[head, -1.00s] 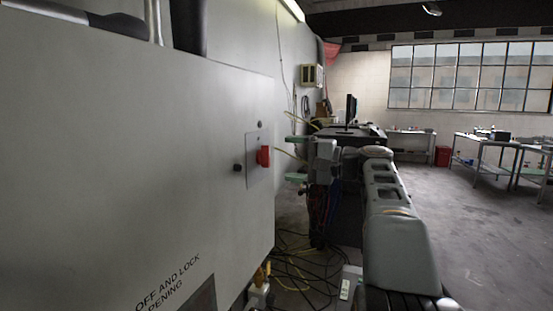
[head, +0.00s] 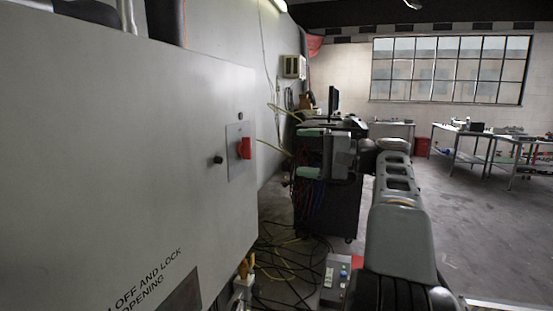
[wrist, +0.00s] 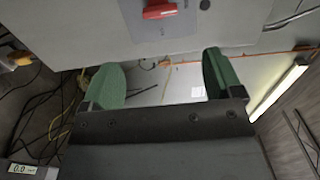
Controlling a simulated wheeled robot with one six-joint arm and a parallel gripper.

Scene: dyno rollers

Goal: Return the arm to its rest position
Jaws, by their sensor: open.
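My gripper (head: 308,153) has green finger pads and shows beyond the cabinet's right edge in the head view. In the wrist view my gripper (wrist: 163,80) is open, its two green fingers wide apart with nothing between them. My grey arm runs up from the bottom right of the head view to the gripper. The red switch (head: 244,148) sits on a plate on the grey cabinet (head: 110,150), left of the gripper and apart from it. The red switch also shows in the wrist view (wrist: 160,11), beyond the fingers.
Tangled cables (head: 285,262) lie on the floor beside the cabinet. A dark cart (head: 345,205) with a monitor (head: 333,100) stands behind the gripper. Workbenches (head: 480,140) and a red bin (head: 422,147) stand at the back right. The floor on the right is clear.

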